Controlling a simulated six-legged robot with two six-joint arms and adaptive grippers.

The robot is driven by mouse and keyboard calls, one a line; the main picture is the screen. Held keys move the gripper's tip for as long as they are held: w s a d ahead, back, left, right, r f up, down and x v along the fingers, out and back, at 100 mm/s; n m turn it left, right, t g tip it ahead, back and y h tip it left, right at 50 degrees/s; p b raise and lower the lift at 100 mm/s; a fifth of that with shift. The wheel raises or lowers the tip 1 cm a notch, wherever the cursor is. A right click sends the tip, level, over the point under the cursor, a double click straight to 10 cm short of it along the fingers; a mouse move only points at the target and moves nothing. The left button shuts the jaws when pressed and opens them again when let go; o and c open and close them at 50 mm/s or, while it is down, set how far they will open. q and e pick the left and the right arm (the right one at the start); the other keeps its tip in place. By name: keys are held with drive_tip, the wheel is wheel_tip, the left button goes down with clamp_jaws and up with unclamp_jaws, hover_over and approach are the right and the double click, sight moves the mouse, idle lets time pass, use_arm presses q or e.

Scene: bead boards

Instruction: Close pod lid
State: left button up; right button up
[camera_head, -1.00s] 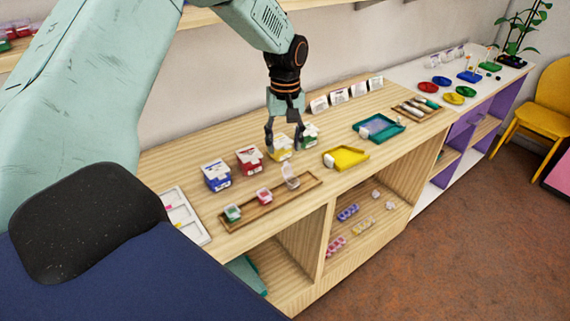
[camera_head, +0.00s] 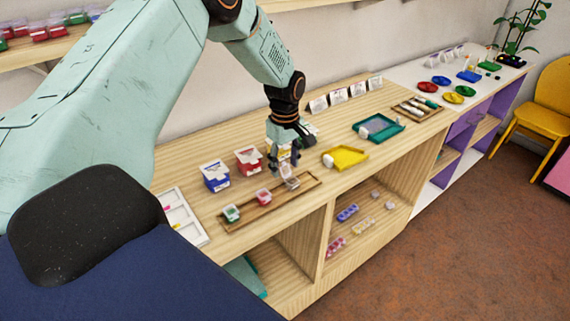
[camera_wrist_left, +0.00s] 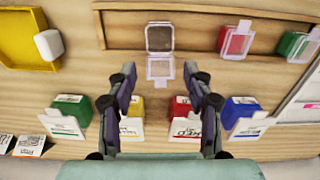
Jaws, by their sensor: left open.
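A small clear pod (camera_head: 292,183) stands at the right end of the wooden tray (camera_head: 250,219). In the left wrist view the pod (camera_wrist_left: 159,37) has a dark inside, and its clear lid (camera_wrist_left: 160,68) is hinged open toward my gripper. My left gripper (camera_head: 284,166) points down just behind the pod. In the left wrist view its open fingers (camera_wrist_left: 160,74) are spread to either side of the lid, with nothing between them that I can see held. Whether a finger touches the lid cannot be told. My right gripper is in neither view.
A red pod (camera_head: 263,196) and a green pod (camera_head: 232,213) share the tray. Blue (camera_head: 215,177) and red (camera_head: 249,160) boxes stand behind it; a yellow box (camera_wrist_left: 132,122) is partly hidden by my gripper. A yellow tray (camera_head: 347,157) lies to the right.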

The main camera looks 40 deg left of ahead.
use_arm(q)
drive_tip(key=shift+f, duration=0.25)
clamp_jaws()
idle(0.4)
